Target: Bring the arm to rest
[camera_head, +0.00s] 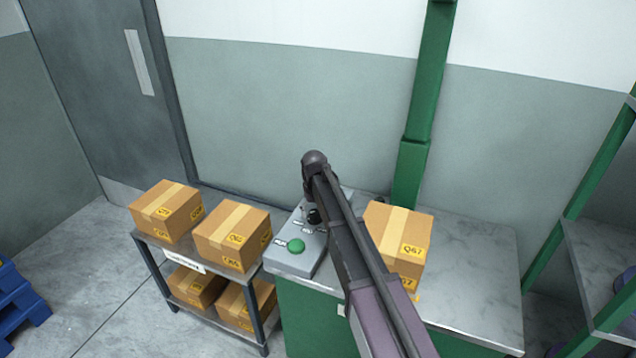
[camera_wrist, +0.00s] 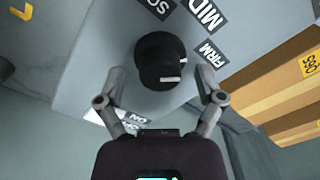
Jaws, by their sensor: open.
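My arm (camera_head: 352,255) reaches over a grey control box (camera_head: 293,262) on the green-sided bench, its wrist (camera_head: 314,163) above the box's far part. In the wrist view my gripper (camera_wrist: 160,78) is open, its two fingers on either side of a black knob (camera_wrist: 155,58). I cannot tell whether they touch it. The knob has pale marks on its right side, towards the labels MID and FIRM. The knob also shows in the head view (camera_head: 314,217), where my arm hides the fingers.
A green button (camera_head: 296,246) is on the box's near part. A carton marked Q67 (camera_head: 399,236) stands right of my arm on the metal benchtop (camera_head: 475,262). A two-tier cart (camera_head: 196,263) with several cartons stands left. A green post (camera_head: 412,165) rises behind; a shelf (camera_head: 598,262) is right.

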